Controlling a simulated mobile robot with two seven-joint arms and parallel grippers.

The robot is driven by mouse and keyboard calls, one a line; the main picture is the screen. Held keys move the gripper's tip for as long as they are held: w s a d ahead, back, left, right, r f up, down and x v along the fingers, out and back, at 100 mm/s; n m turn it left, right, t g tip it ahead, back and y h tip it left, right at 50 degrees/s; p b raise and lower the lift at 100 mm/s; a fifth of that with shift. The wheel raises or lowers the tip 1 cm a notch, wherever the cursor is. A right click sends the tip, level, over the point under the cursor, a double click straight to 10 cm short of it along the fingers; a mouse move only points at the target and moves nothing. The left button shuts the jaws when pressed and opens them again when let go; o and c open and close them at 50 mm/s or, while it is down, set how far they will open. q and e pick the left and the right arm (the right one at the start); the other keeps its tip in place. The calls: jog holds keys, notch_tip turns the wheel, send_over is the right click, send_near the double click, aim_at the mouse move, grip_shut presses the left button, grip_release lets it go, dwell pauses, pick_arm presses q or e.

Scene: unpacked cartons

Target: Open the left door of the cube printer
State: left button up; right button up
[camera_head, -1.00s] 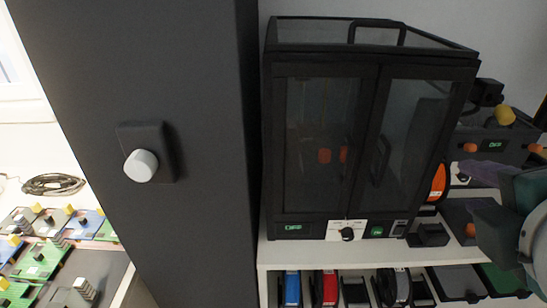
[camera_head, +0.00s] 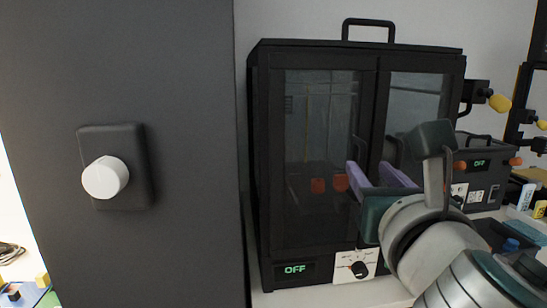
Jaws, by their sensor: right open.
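The cube printer (camera_head: 290,55) is a black cabinet with two glazed front doors and a lid handle on top. Its left door (camera_head: 320,232) and right door (camera_head: 420,90) both look closed. My right gripper (camera_head: 369,168) is in front of the doors near the seam between them. Its two purple fingers are apart, with nothing seen between them. The gripper and arm hide the lower right door and part of the seam. A dark handle shape shows just behind the fingers, but I cannot tell whether they touch it. My left gripper is out of view.
A dark grey column (camera_head: 190,240) with a white knob (camera_head: 105,177) stands close on the left. A second black machine (camera_head: 476,150) is to the right. The printer's panel has a black dial (camera_head: 359,269) and a green OFF display (camera_head: 294,269).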

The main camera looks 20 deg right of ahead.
aim_at(363, 162)
jog(key=shift+x, duration=1.7)
jog(key=shift+c, duration=0.2)
grip_shut()
